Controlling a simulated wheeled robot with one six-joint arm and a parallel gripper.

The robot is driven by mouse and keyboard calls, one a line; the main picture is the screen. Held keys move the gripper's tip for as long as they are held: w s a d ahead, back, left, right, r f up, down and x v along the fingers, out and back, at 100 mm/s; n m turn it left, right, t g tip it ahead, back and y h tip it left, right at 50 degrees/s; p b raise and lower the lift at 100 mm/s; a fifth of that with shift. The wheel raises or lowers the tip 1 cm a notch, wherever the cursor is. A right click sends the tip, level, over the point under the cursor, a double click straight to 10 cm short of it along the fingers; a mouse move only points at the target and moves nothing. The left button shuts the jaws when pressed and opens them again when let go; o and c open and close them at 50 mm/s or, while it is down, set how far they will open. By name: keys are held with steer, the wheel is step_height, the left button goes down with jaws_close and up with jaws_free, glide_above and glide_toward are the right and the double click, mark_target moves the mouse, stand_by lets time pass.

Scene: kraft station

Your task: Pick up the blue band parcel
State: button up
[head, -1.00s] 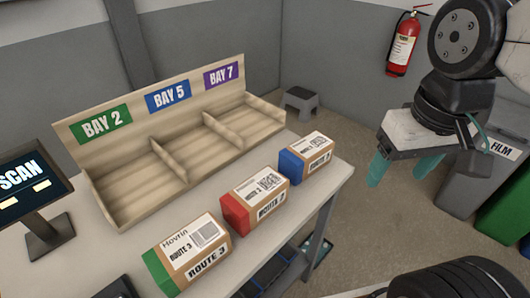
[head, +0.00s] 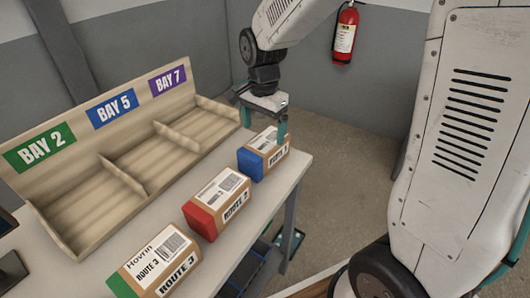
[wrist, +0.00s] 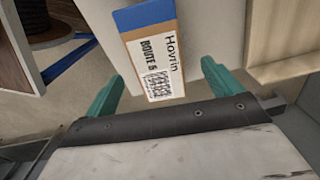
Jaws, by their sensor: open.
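The blue band parcel (head: 257,166) is a brown box with a blue end and a white label, on the table near its right end. In the wrist view the parcel (wrist: 150,52) lies ahead of my gripper, and its label reads Hovrin and Route 5. My gripper (head: 265,125) is open and empty, pointing down over the parcel's far part. In the wrist view the teal fingers of my gripper (wrist: 162,72) lie on either side of the parcel's near end. I cannot tell how far above it the fingertips are.
A red band parcel (head: 218,203) and a green band parcel (head: 155,262) stand in a row to the left. Behind is the wooden bay rack (head: 92,157), with empty compartments under Bay 2, Bay 5 and Bay 7. The table edge (head: 305,162) is close on the right.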

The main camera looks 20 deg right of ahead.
mark_target(265, 142)
step_height(265, 142, down, 7)
steer(key=shift+s+d+f, duration=0.15)
steer(key=c, duration=1.3)
